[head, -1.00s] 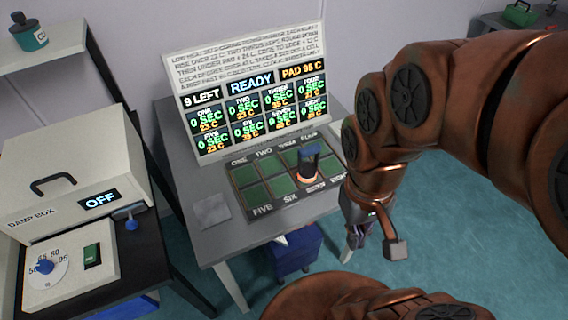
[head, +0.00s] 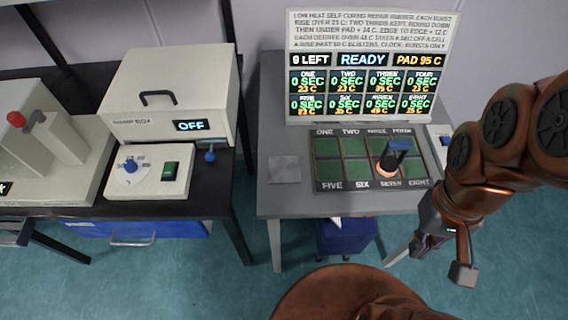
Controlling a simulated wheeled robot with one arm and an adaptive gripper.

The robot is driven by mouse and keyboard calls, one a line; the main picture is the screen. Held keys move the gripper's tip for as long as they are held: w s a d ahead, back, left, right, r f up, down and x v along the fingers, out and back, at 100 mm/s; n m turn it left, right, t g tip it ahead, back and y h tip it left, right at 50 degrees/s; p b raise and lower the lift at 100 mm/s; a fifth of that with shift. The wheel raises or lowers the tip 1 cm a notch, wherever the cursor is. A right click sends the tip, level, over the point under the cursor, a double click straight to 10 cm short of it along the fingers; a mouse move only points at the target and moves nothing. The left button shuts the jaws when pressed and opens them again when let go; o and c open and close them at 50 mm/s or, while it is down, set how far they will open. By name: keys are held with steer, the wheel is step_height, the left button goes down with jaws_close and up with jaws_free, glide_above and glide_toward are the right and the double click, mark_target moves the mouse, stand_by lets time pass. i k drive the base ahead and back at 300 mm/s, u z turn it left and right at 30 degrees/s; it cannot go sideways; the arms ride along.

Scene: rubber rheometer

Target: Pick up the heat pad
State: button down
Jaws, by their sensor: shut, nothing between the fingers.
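The heat pad (head: 389,160) stands on the tray of labelled green cells (head: 328,186), over the cell marked seven. It has a dark blue handle on top and a glowing orange base. My gripper (head: 417,249) hangs to the right of and nearer than the pad, off the grey table's front right side. It is shut and empty, and apart from the pad. Its fingertips are small and dark in this view.
A display board (head: 370,65) stands behind the tray and reads READY and PAD 95 C. A grey square plate (head: 284,170) lies left of the tray. The damp box (head: 165,95), marked OFF, is on the black table to the left. A blue bin (head: 345,240) stands below.

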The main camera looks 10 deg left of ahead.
mark_target(388, 166)
steer(key=k, duration=1.2)
steer(key=u, duration=1.05)
steer(key=i, duration=1.35)
steer(key=z, duration=0.55)
